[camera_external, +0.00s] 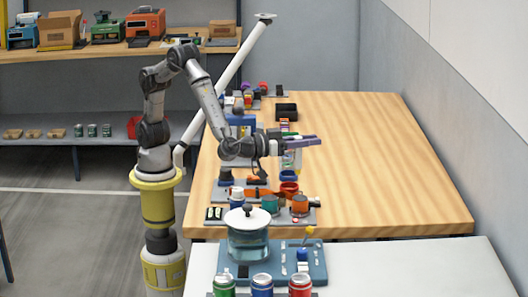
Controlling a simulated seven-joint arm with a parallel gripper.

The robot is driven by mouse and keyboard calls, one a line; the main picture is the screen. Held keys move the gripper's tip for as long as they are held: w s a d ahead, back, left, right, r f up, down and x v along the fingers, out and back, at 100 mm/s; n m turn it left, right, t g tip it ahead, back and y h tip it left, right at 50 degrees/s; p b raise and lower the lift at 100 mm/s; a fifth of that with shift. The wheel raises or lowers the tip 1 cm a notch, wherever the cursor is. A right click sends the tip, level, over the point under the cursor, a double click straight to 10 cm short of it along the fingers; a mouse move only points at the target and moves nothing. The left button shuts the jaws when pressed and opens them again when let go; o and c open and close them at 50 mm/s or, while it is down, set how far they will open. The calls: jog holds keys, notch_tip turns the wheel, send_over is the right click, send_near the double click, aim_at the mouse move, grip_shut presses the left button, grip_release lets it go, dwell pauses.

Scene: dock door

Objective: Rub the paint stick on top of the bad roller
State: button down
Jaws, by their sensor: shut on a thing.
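My gripper (302,141) reaches out level to the right over the left part of the wooden table. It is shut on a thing. A narrow purple piece (301,143) shows at its jaws; it may be the paint stick, but it is too small to tell. A pale upright thing with some yellow (291,160) shows just below the jaws. I cannot tell whether it touches the gripper or stands on the table. I cannot make out which thing is the bad roller.
The wooden table (375,160) is clear on its right side. Small goods crowd its left edge, with a black tray (286,111) and an orange mug (299,205).

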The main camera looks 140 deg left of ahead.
notch_tip(320, 180, down, 8)
jog(key=shift+a+f, duration=0.15)
jog(key=shift+f, duration=0.2)
notch_tip(320, 180, up, 9)
jog(key=shift+f, duration=0.2)
dwell(1.6)
jog(key=shift+s, duration=0.1)
dwell(0.3)
